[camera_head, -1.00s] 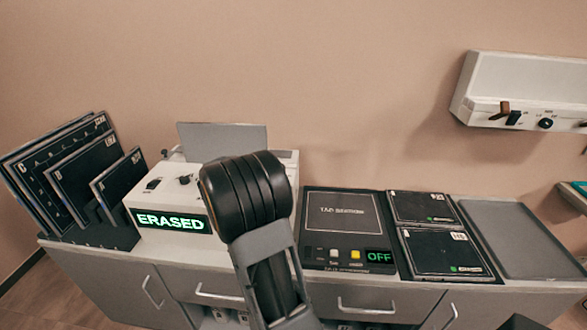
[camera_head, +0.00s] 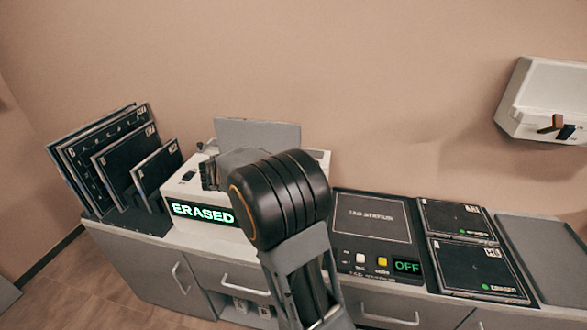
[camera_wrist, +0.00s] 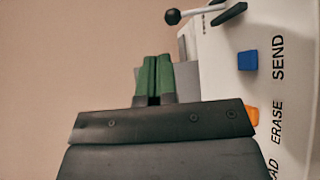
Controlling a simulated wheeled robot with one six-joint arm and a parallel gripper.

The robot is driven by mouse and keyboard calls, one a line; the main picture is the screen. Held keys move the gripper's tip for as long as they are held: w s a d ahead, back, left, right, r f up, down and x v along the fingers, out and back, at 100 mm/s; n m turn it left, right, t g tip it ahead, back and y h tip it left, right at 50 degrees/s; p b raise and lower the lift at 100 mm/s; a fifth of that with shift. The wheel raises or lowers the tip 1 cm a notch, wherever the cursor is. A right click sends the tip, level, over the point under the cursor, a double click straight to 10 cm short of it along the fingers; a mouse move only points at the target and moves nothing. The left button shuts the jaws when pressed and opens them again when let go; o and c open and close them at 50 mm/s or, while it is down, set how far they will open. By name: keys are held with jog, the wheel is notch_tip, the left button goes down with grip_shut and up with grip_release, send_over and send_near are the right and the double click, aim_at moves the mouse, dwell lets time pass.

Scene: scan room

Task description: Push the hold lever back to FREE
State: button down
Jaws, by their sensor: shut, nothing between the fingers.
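The white reader box (camera_head: 186,184) stands on the counter with a lit ERASED display (camera_head: 203,213). In the wrist view, its panel (camera_wrist: 290,50) carries a metal lever (camera_wrist: 202,12) ending in a black ball. A dark pointed piece sits beside it, and the small print there is unreadable. A blue button (camera_wrist: 247,60) is by SEND and an orange button (camera_wrist: 252,114) by ERASE, partly hidden. My gripper (camera_wrist: 153,77) is shut and empty, its green fingertips apart from the lever. In the head view, my arm hides part of the box.
Dark plates (camera_head: 125,160) stand in a rack left of the box. A dark panel (camera_head: 372,222) reading OFF, two dark plates (camera_head: 480,268) and a grey tray (camera_head: 553,262) lie to the right. A white wall unit (camera_head: 540,98) has a brown handle (camera_head: 551,124).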

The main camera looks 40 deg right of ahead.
jog(key=shift+r+v, duration=0.25)
jog(key=shift+v, duration=1)
jog(key=shift+r+v, duration=0.25)
jog(key=shift+v, duration=0.95)
jog(key=shift+w+d, duration=0.15)
jog(key=s+a+f+n+y, duration=0.1)
jog(key=s+a+f+y, duration=0.15)
jog(key=f, duration=0.25)
jog(key=s+a+f+n+y, duration=0.1)
jog(key=s+a+f+y, duration=0.1)
jog(key=f+y, duration=0.25)
jog(key=s+a+r+m+t+y+p, duration=0.1)
jog(key=s+a+r+m+t+y, duration=0.1)
jog(key=s+a+t+y, duration=0.3)
jog(key=s+a+y, duration=0.3)
jog(key=s+a, duration=0.4)
jog(key=shift+a+m+t, duration=0.35)
jog(key=shift+m+t, duration=0.05)
